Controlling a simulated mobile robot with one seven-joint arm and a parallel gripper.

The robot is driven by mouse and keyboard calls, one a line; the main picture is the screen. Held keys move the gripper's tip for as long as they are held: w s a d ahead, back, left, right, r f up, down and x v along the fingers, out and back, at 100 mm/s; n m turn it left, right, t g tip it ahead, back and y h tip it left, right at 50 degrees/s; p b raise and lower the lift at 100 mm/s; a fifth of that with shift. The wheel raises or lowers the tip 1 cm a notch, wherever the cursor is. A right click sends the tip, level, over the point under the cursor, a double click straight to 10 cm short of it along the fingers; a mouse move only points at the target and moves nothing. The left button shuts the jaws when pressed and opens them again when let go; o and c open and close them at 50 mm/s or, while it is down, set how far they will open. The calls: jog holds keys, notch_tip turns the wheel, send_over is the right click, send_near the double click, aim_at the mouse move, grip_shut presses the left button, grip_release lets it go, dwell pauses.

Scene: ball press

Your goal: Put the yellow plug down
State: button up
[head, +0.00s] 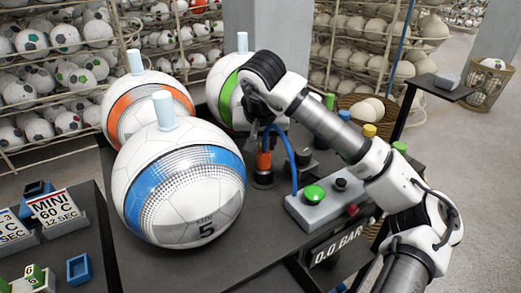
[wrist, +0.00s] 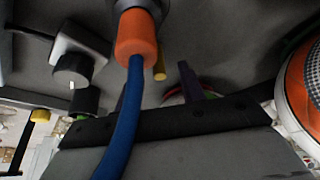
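A small yellow plug (wrist: 160,68) shows in the wrist view beside the orange nozzle (wrist: 136,38), over the dark table. My gripper (wrist: 155,82) has its two dark fingers spread, with a clear gap on both sides of the plug. I see neither finger touching it; the left finger is partly behind the blue hose (wrist: 124,120). A separate yellow-topped piece (head: 369,130) shows at the right there.
Balls with blue (head: 180,185), orange (head: 145,105) and green (head: 228,95) bands stand at the left. The orange nozzle (head: 264,160) and its blue hose stand near a control box (head: 325,207) with a green button. A wicker basket (head: 365,105) holds white balls.

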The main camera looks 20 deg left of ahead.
aim_at(261, 145)
jog(key=shift+x, duration=1.25)
grip_shut()
jog(key=shift+r, duration=0.1)
notch_tip(261, 145, up, 20)
jog(key=b, duration=0.2)
